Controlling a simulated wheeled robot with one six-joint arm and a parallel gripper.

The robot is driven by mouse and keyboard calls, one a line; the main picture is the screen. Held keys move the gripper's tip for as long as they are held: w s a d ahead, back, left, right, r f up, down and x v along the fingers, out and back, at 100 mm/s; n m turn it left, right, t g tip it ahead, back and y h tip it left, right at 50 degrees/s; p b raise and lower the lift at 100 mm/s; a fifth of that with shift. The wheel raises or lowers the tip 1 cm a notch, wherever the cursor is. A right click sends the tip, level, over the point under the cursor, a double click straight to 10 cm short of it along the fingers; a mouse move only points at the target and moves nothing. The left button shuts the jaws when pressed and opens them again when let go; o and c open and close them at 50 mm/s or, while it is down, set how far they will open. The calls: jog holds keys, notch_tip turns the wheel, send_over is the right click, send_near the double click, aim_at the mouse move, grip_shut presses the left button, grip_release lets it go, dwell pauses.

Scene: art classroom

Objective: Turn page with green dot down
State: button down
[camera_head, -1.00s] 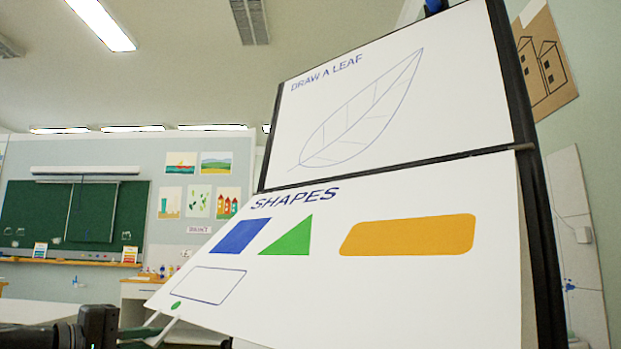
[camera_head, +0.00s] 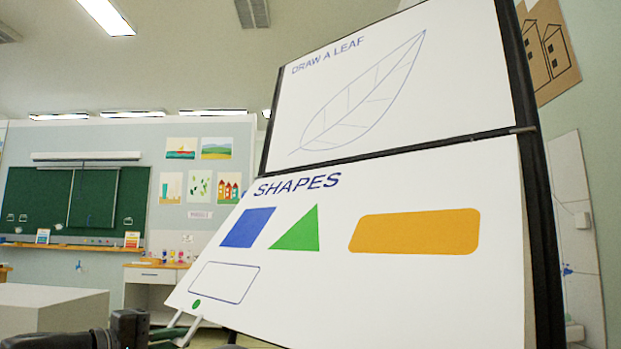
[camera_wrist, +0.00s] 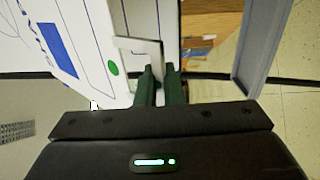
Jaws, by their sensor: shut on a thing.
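The page with the green dot is the lower "SHAPES" page (camera_head: 400,305) of a flip chart. It shows a blue shape, a green triangle and an orange bar, and its lower left corner stands out from the easel. The green dot (camera_head: 196,303) is at that corner and also shows in the wrist view (camera_wrist: 113,68). My gripper (camera_wrist: 159,70) is shut at the page edge beside the dot, where a white loop-like handle (camera_wrist: 140,44) sticks out. Its dark green fingers partly hide the handle. In the head view my gripper (camera_head: 180,332) is at the bottom left.
Above is the "DRAW A LEAF" page (camera_head: 360,95) on the black easel frame (camera_head: 535,200). A white table (camera_head: 60,305) stands at the left, with a cabinet (camera_head: 150,285) behind. A green chalkboard (camera_head: 75,200) hangs on the far wall. Floor shows in the wrist view (camera_wrist: 295,100).

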jog(key=shift+w+d+f, duration=0.8)
jog(key=shift+w+f, duration=0.3)
jog(key=c, duration=1.5)
grip_release()
jog(key=shift+s, duration=0.1)
jog(key=shift+r+p+v, duration=0.3)
jog(key=shift+p+v, duration=0.35)
jog(key=shift+v, duration=1.3)
jog(key=shift+r+p+v, duration=0.35)
jog(key=shift+p+v, duration=0.35)
jog(key=shift+v, duration=1.3)
jog(key=shift+r+p+v, duration=0.3)
jog(key=shift+p+v, duration=0.35)
jog(key=shift+v, duration=1.3)
